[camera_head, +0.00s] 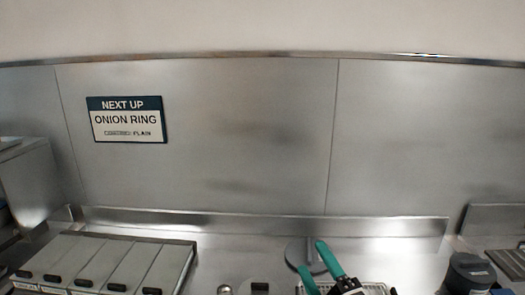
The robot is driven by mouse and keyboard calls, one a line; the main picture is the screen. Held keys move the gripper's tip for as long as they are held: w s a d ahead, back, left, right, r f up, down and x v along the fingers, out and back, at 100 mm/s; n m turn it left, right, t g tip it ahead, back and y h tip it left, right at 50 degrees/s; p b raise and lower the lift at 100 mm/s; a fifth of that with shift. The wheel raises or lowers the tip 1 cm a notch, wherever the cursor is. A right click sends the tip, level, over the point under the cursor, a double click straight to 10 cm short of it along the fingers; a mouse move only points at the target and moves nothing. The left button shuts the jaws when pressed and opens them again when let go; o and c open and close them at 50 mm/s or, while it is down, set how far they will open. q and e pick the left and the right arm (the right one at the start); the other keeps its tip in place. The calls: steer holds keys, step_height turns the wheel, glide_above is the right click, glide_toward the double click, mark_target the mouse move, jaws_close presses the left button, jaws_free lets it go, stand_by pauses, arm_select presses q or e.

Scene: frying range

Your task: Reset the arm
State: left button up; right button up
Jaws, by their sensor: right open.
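My right gripper (313,257) shows at the bottom, right of centre, with two teal fingers spread apart and pointing up and to the left. It is open, and I see nothing held between the fingers. Its wrist is cut off by the bottom edge. A round grey disc-like piece (294,253) shows behind the fingers; I cannot tell whether they touch it. A wire rack or basket (375,290) lies beside the gripper, mostly out of view. My left gripper is not in view.
Several lidded metal bins (128,266) stand at the bottom left. A steel wall with a sign reading ONION RING (127,120) rises behind the counter (228,246). A slotted grate (508,262) is at the far right.

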steer(key=s+d+f+m+g+h, duration=0.3)
steer(key=d+f+m+h, duration=0.4)
steer(key=f+m, duration=0.25)
steer(key=s+d+f+m+g, duration=0.2)
steer(key=s+f+m+g, duration=0.2)
steer(key=s+f+g, duration=0.55)
steer(key=s+d+f+m+g, duration=0.1)
steer(key=s+f+m+g, duration=0.5)
steer(key=s, duration=0.6)
step_height(320, 180, down, 34)
steer(key=s+n+b, duration=0.2)
steer(key=b, duration=0.4)
steer(key=s+d+f+h+b, duration=0.1)
steer(key=s+d+f+b, duration=0.2)
steer(key=s+f, duration=1.3)
step_height(320, 180, down, 4)
steer(key=shift+d+r+b, duration=0.1)
steer(key=shift+d+b, duration=0.05)
steer(key=shift+b, duration=0.35)
steer(key=shift+g, duration=0.25)
